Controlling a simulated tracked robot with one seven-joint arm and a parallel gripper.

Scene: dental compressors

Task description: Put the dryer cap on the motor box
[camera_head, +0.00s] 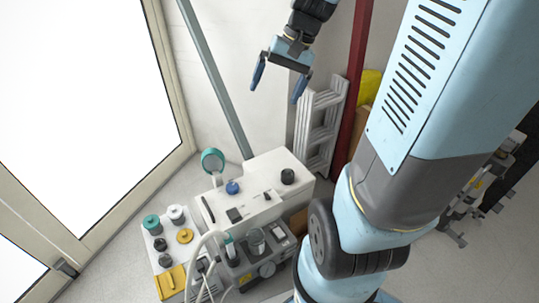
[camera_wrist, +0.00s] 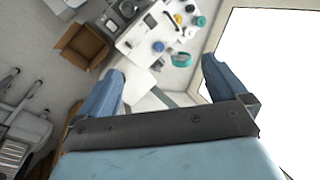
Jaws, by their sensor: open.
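The white motor box (camera_head: 262,200) stands low in the middle of the head view, with a blue round cap (camera_head: 232,187) and a black knob (camera_head: 287,176) on top. A white tray (camera_head: 152,262) beside it on the left holds teal, black and yellow caps, including a teal cap (camera_head: 151,221). I cannot tell for sure which cap is the dryer cap. My gripper (camera_head: 278,85) is open and empty, high above and behind the box. In the wrist view, the blue cap (camera_wrist: 158,46) and motor box (camera_wrist: 140,38) show beyond my open fingers.
A teal-rimmed round piece (camera_head: 212,160) stands up behind the box. A grey unit with a gauge (camera_head: 266,269) and a pale hose sit in front. A folded white ladder (camera_head: 320,125) and a red post (camera_head: 354,80) stand at the right. An open cardboard box (camera_wrist: 82,45) lies on the floor.

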